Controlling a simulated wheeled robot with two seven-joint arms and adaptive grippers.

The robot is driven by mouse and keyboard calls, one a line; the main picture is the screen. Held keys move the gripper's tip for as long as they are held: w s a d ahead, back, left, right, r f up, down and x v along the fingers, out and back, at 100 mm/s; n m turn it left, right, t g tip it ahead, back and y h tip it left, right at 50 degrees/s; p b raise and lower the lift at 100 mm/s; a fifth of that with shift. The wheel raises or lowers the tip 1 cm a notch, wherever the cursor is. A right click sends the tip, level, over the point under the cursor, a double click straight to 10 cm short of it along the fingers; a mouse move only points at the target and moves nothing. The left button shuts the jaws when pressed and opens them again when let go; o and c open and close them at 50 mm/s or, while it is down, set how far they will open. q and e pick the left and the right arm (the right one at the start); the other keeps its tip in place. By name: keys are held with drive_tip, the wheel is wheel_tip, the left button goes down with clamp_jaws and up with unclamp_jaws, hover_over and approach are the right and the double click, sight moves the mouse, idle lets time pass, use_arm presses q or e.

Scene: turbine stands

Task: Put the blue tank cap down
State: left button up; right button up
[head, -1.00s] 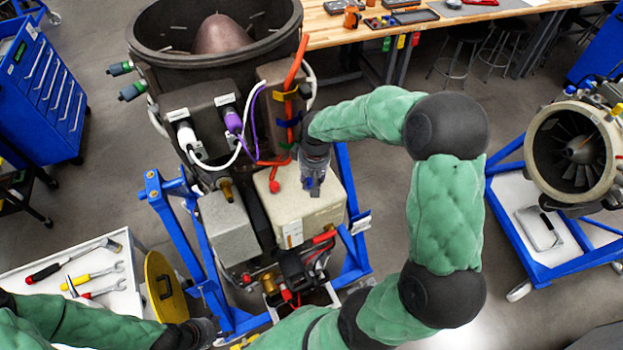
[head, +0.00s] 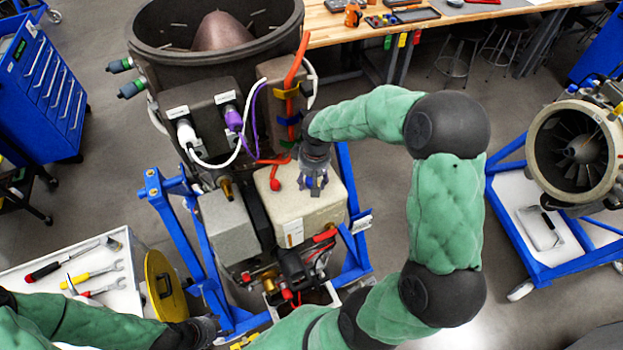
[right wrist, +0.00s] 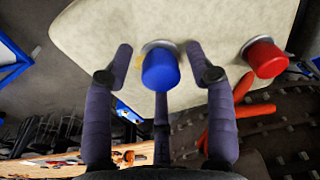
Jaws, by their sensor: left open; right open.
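The blue tank cap (right wrist: 160,70) sits on a metal collar on the beige tank (right wrist: 120,25), between my right gripper's spread fingers and clear of both. My right gripper (right wrist: 165,60) is open and shows above the tank in the head view (head: 314,183), where it hides most of the cap. The same beige tank (head: 285,215) sits in the blue stand. A red cap (right wrist: 265,58) stands beside the blue one on the tank. My left gripper (head: 205,331) is at the lower left by the yellow disc, open, its fingers hard to make out.
A blue stand (head: 181,235) carries the large dark turbine housing (head: 160,48) behind the tank. Red hoses and cables run near the tank. A white tray with tools (head: 60,262) is at left. A second turbine (head: 572,150) stands at right, with open floor between.

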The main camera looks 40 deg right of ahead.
drive_tip(key=shift+r+p, duration=0.35)
drive_tip(key=shift+r, duration=0.25)
wheel_tip(320, 180, up, 12)
drive_tip(key=s+b, duration=0.1)
drive_tip(key=shift+f+b, duration=0.15)
drive_tip(key=shift+b, duration=0.25)
drive_tip(key=shift+s, duration=0.1)
